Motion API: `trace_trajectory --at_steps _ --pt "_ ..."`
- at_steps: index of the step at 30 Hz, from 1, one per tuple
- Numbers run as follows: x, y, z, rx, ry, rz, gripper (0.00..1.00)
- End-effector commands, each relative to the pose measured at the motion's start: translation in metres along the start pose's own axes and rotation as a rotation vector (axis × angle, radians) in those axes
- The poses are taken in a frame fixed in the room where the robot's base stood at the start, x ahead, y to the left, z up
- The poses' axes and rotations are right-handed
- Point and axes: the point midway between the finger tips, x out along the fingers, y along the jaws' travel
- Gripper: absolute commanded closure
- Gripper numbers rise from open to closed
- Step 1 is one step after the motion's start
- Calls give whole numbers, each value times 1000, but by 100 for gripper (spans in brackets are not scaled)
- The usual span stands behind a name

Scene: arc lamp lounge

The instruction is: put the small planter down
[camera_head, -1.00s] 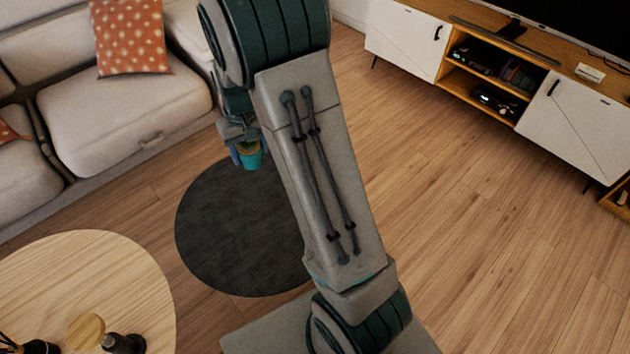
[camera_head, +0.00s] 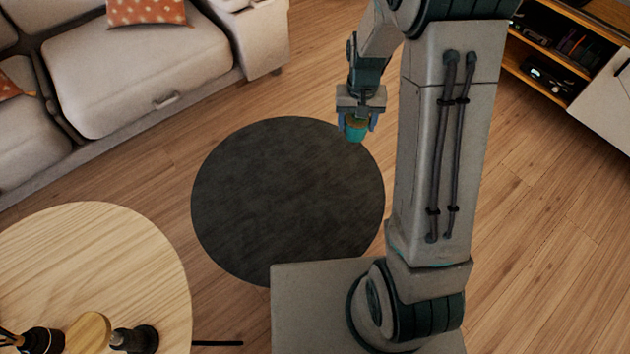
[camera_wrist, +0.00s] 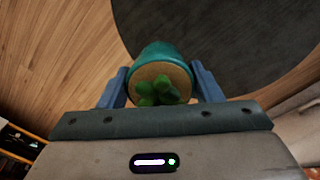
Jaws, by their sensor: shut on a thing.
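The small planter (camera_head: 355,132) is a teal pot held in my gripper (camera_head: 357,122), over the upper right part of the dark round rug in the head view. In the wrist view the planter (camera_wrist: 163,62) shows its teal side, brown soil and a green plant with rounded leaves. The blue fingers of my gripper (camera_wrist: 161,88) are shut on it from both sides. The planter is in the air. Its exact height above the floor is hard to tell.
The dark round rug (camera_head: 285,200) lies flat and bare. A round wooden table (camera_head: 90,250) with a few small items stands at lower left. A beige sofa (camera_head: 140,70) is at upper left. A low cabinet (camera_head: 545,65) is at upper right. Wood floor is clear between.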

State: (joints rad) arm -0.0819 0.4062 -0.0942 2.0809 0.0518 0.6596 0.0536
Motion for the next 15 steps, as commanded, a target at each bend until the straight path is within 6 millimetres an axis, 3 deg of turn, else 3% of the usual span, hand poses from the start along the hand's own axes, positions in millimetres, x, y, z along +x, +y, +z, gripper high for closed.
trace_trajectory --at_steps 1,6,10,15 --pt "31 1 5 16 -1 0 71" --pt "78 -1 20 56 1 -2 71" --pt "101 -3 28 77 2 -4 71" --pt "114 -6 33 89 5 -6 71"
